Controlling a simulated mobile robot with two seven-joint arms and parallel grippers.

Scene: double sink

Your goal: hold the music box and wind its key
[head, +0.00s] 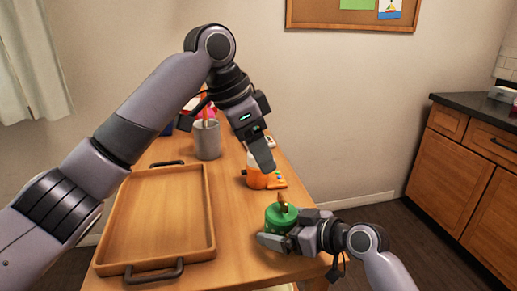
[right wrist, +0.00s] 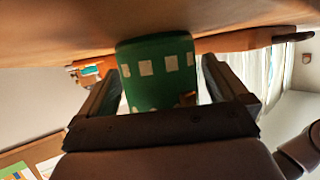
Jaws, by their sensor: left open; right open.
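The green round music box (head: 281,218) stands on the table near its right front edge, with a gold-brown key (head: 283,202) upright on top. My right gripper (head: 277,241) is open and low at the near side of the box. In the right wrist view the green box (right wrist: 157,72), with pale squares on its side, sits between the two spread fingers, with gaps visible beside it. My left gripper (head: 263,160) is open and empty above the table, beyond the music box and higher, in front of an orange object. The box's near lower side is partly hidden by my right gripper.
A wooden tray (head: 208,222) with dark handles lies empty on the left of the table. Bare tabletop (head: 235,230) lies between tray and music box.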

